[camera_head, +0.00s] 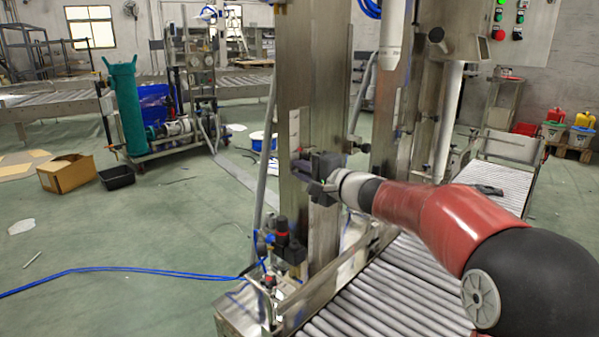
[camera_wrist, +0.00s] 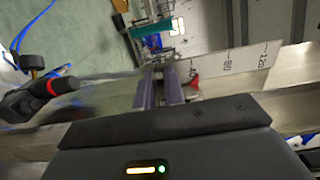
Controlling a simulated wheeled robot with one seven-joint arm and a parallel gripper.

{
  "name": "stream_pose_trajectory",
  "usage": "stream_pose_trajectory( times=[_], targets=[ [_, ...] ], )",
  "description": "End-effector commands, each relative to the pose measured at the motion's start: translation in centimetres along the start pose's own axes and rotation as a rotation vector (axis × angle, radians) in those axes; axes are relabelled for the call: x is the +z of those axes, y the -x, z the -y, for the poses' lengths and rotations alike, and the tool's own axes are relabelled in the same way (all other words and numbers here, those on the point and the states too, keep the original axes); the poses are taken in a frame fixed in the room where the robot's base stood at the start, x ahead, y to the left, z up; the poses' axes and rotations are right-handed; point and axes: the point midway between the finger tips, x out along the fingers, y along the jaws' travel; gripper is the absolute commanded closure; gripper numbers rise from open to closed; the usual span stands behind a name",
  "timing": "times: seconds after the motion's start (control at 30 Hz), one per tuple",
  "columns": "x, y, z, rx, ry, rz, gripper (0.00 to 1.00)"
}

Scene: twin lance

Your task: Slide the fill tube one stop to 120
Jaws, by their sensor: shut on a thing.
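My gripper (camera_head: 308,168) is at the front steel column (camera_head: 296,85) in the head view, beside a white scale strip (camera_head: 294,128). In the wrist view my gripper's two purple-grey fingers (camera_wrist: 159,88) are closed on a small grey part, mostly hidden between them. The scale plate (camera_wrist: 235,66) there carries dark marks, one seeming to read 120 (camera_wrist: 263,55) near its right end. A small red piece (camera_wrist: 194,82) sits at the plate's left end, close to the fingers. A pale vertical tube (camera_head: 391,35), likely the fill tube, hangs at the top of the head view.
A roller conveyor (camera_head: 400,285) runs beneath my arm. A black and red valve fitting (camera_head: 287,243) stands below my gripper by the column; blue hose (camera_head: 130,269) crosses the floor. A control panel (camera_head: 515,25) hangs at upper right. The left floor is mostly open.

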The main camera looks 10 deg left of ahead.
Motion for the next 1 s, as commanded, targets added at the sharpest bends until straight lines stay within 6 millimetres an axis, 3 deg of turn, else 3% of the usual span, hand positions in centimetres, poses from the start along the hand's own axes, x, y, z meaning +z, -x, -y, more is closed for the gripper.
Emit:
stream_pose_trajectory(
  times=[1.0],
  targets=[
    [0.0,0.0,4.4,-0.002,0.001,0.000,1.00]
  ],
)
